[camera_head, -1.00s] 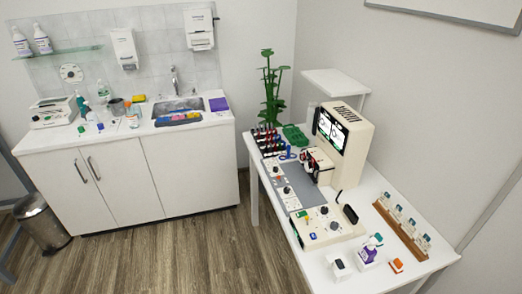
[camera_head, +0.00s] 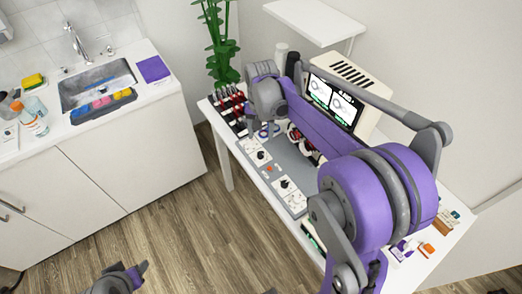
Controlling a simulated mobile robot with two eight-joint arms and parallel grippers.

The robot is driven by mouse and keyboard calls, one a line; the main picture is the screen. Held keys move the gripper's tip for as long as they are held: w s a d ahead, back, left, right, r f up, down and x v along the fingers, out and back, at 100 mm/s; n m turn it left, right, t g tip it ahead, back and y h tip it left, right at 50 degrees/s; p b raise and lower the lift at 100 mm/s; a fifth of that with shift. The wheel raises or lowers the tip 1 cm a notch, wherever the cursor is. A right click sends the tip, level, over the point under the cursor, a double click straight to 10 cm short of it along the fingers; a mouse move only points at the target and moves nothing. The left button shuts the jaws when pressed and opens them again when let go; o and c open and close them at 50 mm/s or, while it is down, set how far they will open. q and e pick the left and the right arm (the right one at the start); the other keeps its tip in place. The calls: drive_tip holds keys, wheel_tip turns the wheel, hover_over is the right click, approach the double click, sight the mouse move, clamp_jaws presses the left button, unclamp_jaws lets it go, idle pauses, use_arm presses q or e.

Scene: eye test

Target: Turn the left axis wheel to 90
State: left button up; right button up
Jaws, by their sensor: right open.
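Two white panels with dark round knobs lie on the grey mat on the table: a far one (camera_head: 257,155) and a near one (camera_head: 287,187). The markings are too small to read, so I cannot tell which knob is the left axis wheel. My right arm reaches across the table from the lower right. Its open gripper (camera_head: 252,128) points down just above and behind the far panel, close to a rack of red and black items. My left gripper (camera_head: 135,276) is low over the floor at the bottom left, away from the table; its jaws are unclear.
A cream machine with a lit screen (camera_head: 332,101) stands behind my right arm, which partly hides it and the near table. A rack (camera_head: 226,106) and a green plant (camera_head: 219,50) are at the far end. The sink counter (camera_head: 150,95) is at left, with open floor between.

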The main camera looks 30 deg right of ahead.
sight(261, 154)
drive_tip(key=f, duration=0.7)
drive_tip(key=w+f, duration=0.1)
drive_tip(key=f, duration=0.3)
drive_tip(key=shift+d, duration=0.3)
drive_tip(key=shift+w, duration=0.1)
clamp_jaws()
